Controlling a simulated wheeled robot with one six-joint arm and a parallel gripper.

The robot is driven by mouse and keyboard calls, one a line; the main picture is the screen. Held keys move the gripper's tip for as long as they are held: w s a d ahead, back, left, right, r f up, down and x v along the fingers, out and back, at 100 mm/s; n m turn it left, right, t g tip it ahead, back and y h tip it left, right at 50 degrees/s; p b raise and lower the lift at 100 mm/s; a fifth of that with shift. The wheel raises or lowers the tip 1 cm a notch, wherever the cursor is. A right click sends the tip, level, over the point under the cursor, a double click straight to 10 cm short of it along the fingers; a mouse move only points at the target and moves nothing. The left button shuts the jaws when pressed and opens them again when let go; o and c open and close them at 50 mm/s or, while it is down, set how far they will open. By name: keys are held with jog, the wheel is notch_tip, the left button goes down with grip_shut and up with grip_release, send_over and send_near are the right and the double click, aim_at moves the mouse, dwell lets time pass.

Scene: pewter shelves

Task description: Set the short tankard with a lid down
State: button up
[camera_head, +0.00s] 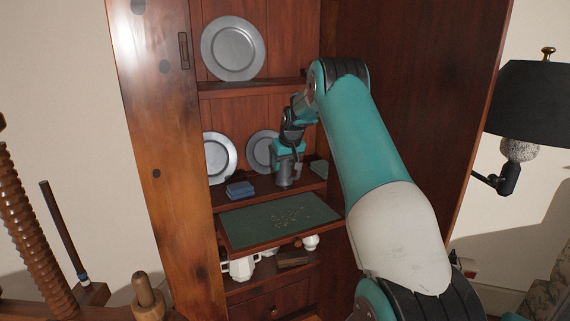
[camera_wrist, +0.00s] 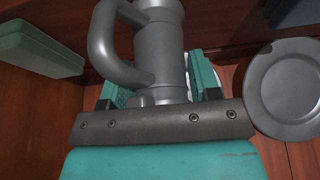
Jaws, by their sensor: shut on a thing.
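The short tankard (camera_wrist: 160,50) is grey metal with a big curved handle, and it shows large in the wrist view, base toward the top of the picture. In the head view the tankard (camera_head: 284,176) is small, upright, at the middle shelf of the cabinet. My gripper (camera_head: 287,155) is shut on it from above, with a teal finger on each side in the wrist view (camera_wrist: 160,84). Its lid end is partly hidden by the gripper. I cannot tell whether its base touches the shelf.
Pewter plates (camera_head: 234,48) (camera_head: 218,157) (camera_head: 262,150) lean on the cabinet back. A blue box (camera_head: 240,189) is left of the tankard, a green box (camera_head: 319,169) right. A green-topped board (camera_head: 278,221) juts out below. White vessels (camera_head: 241,267) stand lower. A lamp (camera_head: 535,105) is at right.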

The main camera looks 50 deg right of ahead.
jog(key=shift+f, duration=0.1)
jog(key=o, duration=1.1)
jog(key=shift+o, duration=0.2)
